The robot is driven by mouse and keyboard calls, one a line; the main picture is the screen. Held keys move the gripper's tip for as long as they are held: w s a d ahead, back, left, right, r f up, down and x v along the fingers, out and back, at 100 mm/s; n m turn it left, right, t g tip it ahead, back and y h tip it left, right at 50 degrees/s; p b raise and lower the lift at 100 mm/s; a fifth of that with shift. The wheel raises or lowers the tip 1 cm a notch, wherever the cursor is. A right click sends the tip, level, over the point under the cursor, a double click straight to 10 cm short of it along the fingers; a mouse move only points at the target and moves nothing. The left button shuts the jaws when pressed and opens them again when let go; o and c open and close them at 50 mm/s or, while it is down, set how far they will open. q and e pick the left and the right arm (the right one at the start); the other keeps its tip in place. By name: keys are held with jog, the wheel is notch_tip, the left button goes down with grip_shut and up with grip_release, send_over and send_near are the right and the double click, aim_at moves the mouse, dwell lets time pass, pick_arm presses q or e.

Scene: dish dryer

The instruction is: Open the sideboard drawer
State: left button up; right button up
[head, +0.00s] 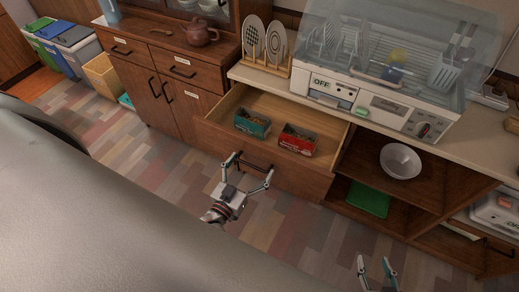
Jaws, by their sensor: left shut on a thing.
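The sideboard drawer (228,103) is pulled well out from under the light countertop. Its light wood inside shows, with a teal box (252,122) and a red box (298,138) in it. A dark bar handle (254,164) is on its front. My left gripper (251,167) is at the drawer front, with its fingers at the two ends of the handle, shut on it. My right gripper (376,262) is low at the bottom edge, empty, with its fingertips apart.
A dish dryer (375,102) and a plate rack (265,66) stand on the countertop above. Open shelves to the right hold a white bowl (401,161) and a green board (368,198). A brown cabinet (172,83) stands to the left. The floor before the drawer is clear.

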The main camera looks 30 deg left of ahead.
pick_arm(q)
jog(key=shift+s+a+p, duration=0.1)
jog(key=shift+s+p, duration=0.2)
jog(key=shift+s, duration=1.3)
jog(key=o, duration=1.4)
jog(key=shift+c, duration=0.2)
jog(key=s, duration=1.2)
jog(key=shift+a, duration=0.2)
jog(key=w+d+f+m+g+h, duration=0.1)
jog(key=w+d+m+g+h, duration=0.1)
jog(key=d+m+g, duration=0.2)
jog(key=shift+w+d+f+g, duration=0.15)
jog(key=shift+d+f+g, duration=0.2)
jog(key=shift+d+g, duration=0.9)
